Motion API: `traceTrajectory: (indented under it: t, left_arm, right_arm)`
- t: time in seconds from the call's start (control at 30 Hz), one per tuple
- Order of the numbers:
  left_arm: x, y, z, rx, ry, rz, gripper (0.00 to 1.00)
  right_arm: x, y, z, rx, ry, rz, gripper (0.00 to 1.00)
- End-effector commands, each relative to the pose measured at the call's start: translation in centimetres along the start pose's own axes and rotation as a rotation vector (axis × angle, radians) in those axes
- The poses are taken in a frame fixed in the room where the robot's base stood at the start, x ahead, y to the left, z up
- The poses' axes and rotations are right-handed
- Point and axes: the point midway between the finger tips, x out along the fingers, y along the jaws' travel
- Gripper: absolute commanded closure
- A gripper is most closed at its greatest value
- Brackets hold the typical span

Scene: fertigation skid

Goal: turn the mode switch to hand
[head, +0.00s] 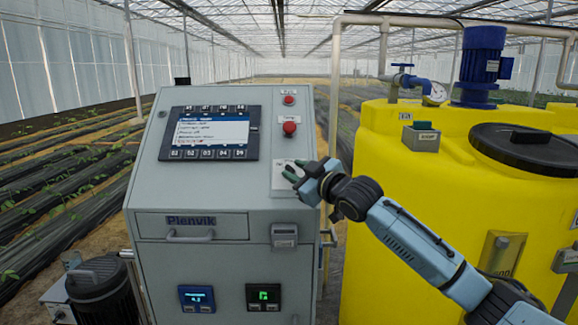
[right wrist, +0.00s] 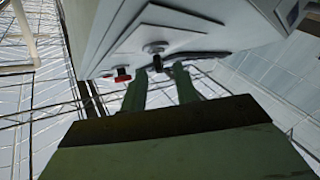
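The mode switch appears as a small black knob (right wrist: 156,50) on a pale plate in the right wrist view. In the head view the pale switch plate (head: 282,181) is on the right of the grey cabinet's sloping face, and my gripper hides the knob there. My right gripper (head: 291,173) is at this plate. Its two green fingers (right wrist: 160,74) are apart, with the knob's end showing between their tips. I cannot tell whether they touch it. The knob's position and labels are not readable. My left gripper is not in view.
A red mushroom button (head: 289,128) sits just above the switch plate, with a smaller red button (head: 289,99) higher up. The cabinet's screen (head: 208,132) is to the left. A yellow tank (head: 390,150) stands to the right, behind my right arm.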

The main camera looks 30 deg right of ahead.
Motion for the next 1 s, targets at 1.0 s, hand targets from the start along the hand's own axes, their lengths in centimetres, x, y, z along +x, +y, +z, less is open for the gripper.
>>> traceTrajectory:
  t: [1.0]
  left_arm:
    - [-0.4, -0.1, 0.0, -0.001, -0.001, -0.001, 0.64]
  right_arm:
    - [3.2, 0.0, 0.0, 0.0, 0.0, -0.001, 1.0]
